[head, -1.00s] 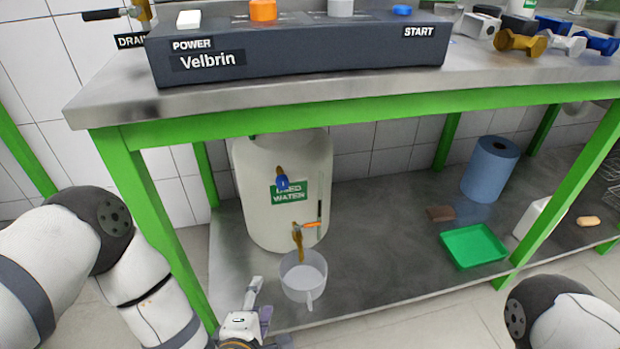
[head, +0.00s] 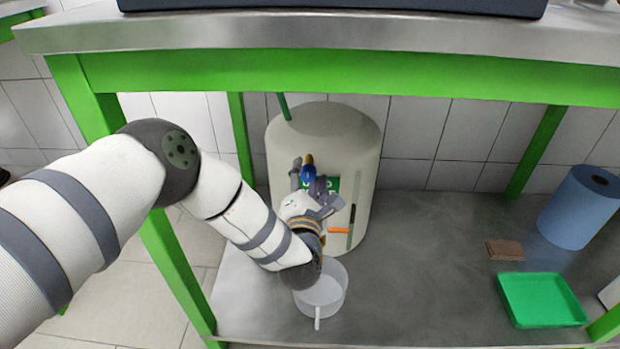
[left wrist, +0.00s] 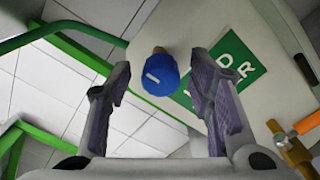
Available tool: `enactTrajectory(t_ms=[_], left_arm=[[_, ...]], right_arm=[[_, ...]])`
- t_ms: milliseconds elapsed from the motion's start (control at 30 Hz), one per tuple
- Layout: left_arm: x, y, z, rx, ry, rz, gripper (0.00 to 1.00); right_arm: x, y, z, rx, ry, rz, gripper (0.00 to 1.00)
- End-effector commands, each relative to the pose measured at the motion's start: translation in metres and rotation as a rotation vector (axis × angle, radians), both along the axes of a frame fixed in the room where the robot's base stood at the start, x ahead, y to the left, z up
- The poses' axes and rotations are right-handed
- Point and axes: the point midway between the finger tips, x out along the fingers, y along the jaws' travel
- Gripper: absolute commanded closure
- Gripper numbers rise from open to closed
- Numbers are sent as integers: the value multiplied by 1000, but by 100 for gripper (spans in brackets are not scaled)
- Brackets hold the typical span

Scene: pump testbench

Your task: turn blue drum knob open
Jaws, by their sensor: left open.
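My left gripper (head: 309,184) is open in front of the knob, with a finger on each side and nothing held. In the left wrist view its fingers (left wrist: 160,85) stand wide apart. I cannot tell whether either finger touches the knob. My right gripper is out of view.
A clear measuring cup (head: 322,290) stands below the drum's orange-handled tap (head: 339,230). The bench edge (head: 330,38) and green frame lie above. A green tray (head: 540,298), brown block (head: 505,250) and blue roll (head: 580,208) sit to the right. The shelf middle is free.

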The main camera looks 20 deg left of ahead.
Motion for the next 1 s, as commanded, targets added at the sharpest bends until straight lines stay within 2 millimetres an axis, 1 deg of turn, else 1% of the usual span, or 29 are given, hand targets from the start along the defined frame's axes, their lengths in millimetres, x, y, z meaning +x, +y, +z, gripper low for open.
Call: enactTrajectory(t_ms=[33,133,367,400,567,600,833,1000], left_arm=[[6,2,-3,0,2,0,52],[13,4,-2,1,2,-1,52],[15,4,0,1,2,-1,52],[15,4,0,1,2,-1,55],[15,4,0,1,2,-1,91],[15,4,0,1,2,-1,100],[15,4,0,8,4,-1,100],[15,4,1,57,17,-1,100]], right_arm=[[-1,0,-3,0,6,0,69],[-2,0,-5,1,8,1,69],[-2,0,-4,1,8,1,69],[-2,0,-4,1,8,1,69],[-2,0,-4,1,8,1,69],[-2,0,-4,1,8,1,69],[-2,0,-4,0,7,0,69],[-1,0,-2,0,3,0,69]])
